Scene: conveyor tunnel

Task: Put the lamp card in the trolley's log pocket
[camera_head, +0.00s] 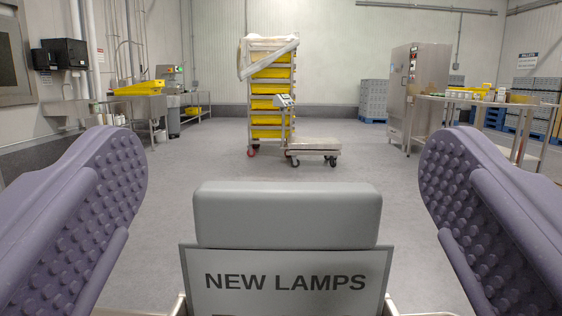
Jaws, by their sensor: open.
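A pale card (285,281) printed "NEW LAMPS" faces me at the bottom centre, its lower part cut off by the picture edge. A grey rounded block (287,215) sits along its top edge. My gripper (283,155) is open, with one purple studded finger on each side of the card and block. Clear gaps show between the fingers and the block, so neither finger touches it. Bits of metal rail (180,305) show beside the card's lower corners. I cannot pick out the trolley's log pocket.
A wheeled rack (248,110) with yellow trays (272,88) stands ahead, beside a low wheeled platform scale (314,144). Benches line the left wall. A steel cabinet (420,75) and a steel table (470,101) stand at right. The grey floor (230,170) between is clear.

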